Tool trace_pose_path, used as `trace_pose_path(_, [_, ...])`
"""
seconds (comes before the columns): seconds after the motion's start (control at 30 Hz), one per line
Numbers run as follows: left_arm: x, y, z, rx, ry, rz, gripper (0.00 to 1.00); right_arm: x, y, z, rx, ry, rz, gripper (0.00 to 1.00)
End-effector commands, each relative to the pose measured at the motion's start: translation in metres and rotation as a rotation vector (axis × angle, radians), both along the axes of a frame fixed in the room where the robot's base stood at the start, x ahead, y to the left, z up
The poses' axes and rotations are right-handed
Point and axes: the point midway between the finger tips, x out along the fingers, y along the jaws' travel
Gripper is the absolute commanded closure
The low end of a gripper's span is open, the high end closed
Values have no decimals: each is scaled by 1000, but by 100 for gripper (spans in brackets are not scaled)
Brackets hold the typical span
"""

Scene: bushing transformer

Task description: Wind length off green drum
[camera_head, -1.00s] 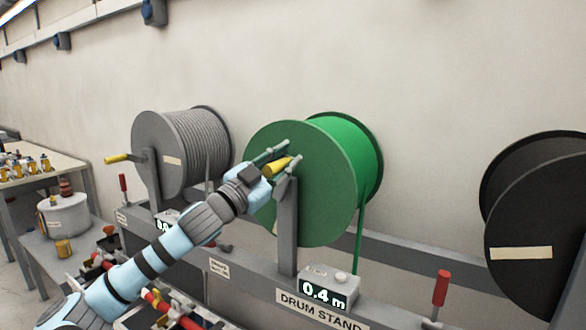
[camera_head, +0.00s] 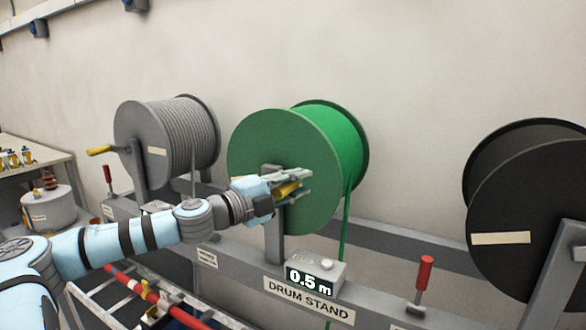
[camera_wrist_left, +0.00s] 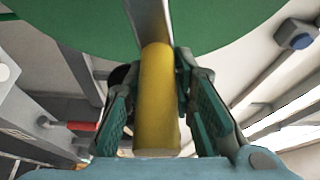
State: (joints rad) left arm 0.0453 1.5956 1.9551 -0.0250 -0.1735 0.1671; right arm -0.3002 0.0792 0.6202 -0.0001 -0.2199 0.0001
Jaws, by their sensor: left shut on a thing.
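The green drum (camera_head: 262,150) stands on the drum stand (camera_head: 380,306), with green cable (camera_head: 346,215) hanging from its right side. My left gripper (camera_head: 303,184) is shut on the drum's yellow crank handle (camera_head: 286,189), in front of the drum's lower face. In the left wrist view the yellow handle (camera_wrist_left: 157,105) lies between the two green-padded fingers (camera_wrist_left: 160,110), with the green drum face (camera_wrist_left: 100,30) above. The counter (camera_head: 316,278) reads 0.5 m. My right gripper is not in view.
A grey cable drum (camera_head: 150,150) with its own yellow crank (camera_head: 99,151) stands to the left. A black drum (camera_head: 525,220) stands to the right. A red-handled lever (camera_head: 425,275) rises from the stand's front. A plain wall is behind.

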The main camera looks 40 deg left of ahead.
Motion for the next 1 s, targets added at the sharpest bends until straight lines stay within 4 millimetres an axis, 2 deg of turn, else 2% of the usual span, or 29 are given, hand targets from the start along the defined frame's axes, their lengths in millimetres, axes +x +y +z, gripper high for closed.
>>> trace_pose_path(0.43, [-1, -3, -27, 263, 47, 3, 100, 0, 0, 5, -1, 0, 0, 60])
trace_pose_path(1.0, [0, -2, -33, 313, 57, 5, 100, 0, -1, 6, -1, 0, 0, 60])
